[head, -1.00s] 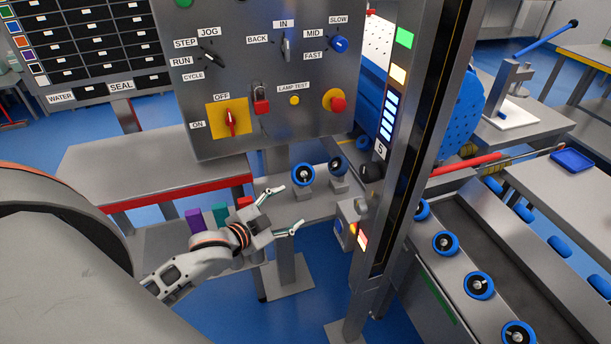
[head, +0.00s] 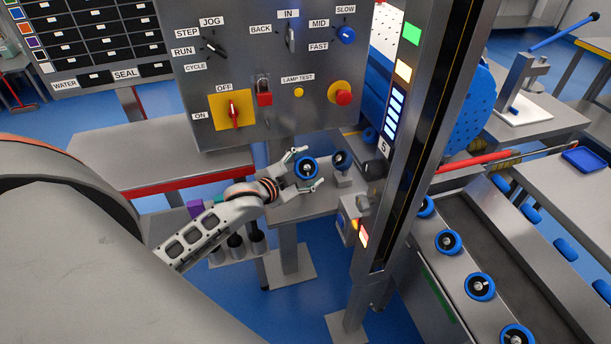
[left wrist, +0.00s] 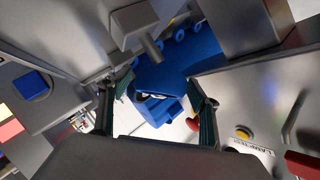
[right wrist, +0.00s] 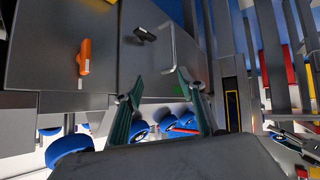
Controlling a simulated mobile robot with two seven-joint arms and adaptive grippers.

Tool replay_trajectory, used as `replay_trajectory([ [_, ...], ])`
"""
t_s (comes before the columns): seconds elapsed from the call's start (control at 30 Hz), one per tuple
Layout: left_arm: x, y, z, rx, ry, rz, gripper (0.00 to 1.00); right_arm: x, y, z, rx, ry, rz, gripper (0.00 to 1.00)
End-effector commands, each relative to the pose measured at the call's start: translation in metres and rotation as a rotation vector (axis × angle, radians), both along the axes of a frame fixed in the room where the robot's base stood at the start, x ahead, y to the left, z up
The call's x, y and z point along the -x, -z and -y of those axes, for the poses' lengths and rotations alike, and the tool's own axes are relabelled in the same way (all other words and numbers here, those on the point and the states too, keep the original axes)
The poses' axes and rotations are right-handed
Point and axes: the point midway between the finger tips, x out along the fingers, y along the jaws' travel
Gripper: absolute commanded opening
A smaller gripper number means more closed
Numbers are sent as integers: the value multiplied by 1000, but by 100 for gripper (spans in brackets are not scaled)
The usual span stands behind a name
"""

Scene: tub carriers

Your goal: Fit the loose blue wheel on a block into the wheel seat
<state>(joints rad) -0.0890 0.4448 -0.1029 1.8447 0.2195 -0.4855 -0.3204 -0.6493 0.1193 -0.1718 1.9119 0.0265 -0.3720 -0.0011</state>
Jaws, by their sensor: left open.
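A blue wheel (head: 306,168) with a dark and pale hub stands at the end of the small grey bench. My left gripper (head: 305,170) is open, with one finger on the far side of this wheel and one on the near side. I cannot tell whether they touch it. I cannot tell which part is the wheel seat. In the left wrist view the fingers (left wrist: 162,80) are apart, with blue shapes beyond. My right gripper (right wrist: 160,80) shows only in its own wrist view, fingers apart and empty.
A control panel (head: 280,70) rises behind the left gripper. A steel post (head: 420,130) stands right of the bench. Beyond it, a carrier line (head: 475,255) bears several blue wheels. A grey table (head: 150,155) with a red edge lies left.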

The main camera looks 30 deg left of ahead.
Motion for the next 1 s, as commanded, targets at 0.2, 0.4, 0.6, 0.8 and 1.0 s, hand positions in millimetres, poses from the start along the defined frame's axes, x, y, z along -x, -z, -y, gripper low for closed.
replay_trajectory([
  [0.2,0,0,0,1,0,-1,62,-2,0,3,2,4,3,40],
  [0.4,0,1,0,1,0,-1,10,1,1,2,2,3,-3,40],
  [0.6,-1,-1,0,1,0,3,1,3,3,0,0,0,-6,40],
  [0.8,-1,-5,0,1,0,3,1,4,3,-1,-1,-2,-7,40],
  [1.0,-1,-28,0,0,1,8,1,4,4,-2,-3,-2,-7,40],
])
